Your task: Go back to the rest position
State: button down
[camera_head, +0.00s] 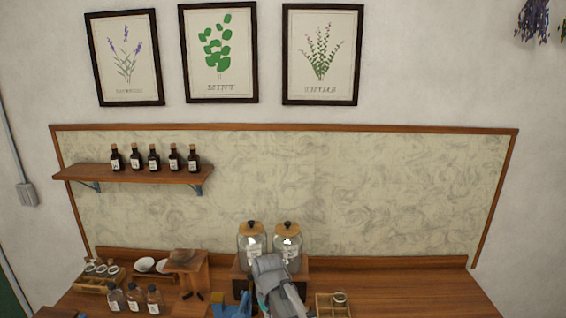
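My grey arm (275,285) rises from the bottom edge, a little right of the middle, in front of the wooden counter (420,290). Only a rounded joint and part of a link show. My gripper's fingers do not show, so I cannot see whether they hold anything. The arm covers part of the wooden stand (240,276) below two glass jars with wooden lids, the left jar (251,246) and the right jar (288,243).
A wooden stand (187,262), brown bottles (134,300), white dishes (145,265), a small rack (97,282) and a blue object (232,306) crowd the counter's left. A small wooden tray (323,306) lies right of my arm. The counter's far right is clear. A wall shelf (135,173) holds several bottles.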

jog(key=s+d+f+m+b, duration=0.1)
jog(key=s+d+f+b, duration=0.1)
jog(key=d, duration=0.5)
jog(key=s+d+f+m+b, duration=0.1)
jog(key=s+d+f+b, duration=0.2)
jog(key=d+f+b, duration=0.2)
jog(key=s+d+f+m+b, duration=0.2)
jog(key=d+f, duration=0.3)
jog(key=d, duration=0.4)
jog(key=shift+s+d+b, duration=0.15)
jog(key=shift+s+b, duration=0.5)
jog(key=shift+b, duration=0.15)
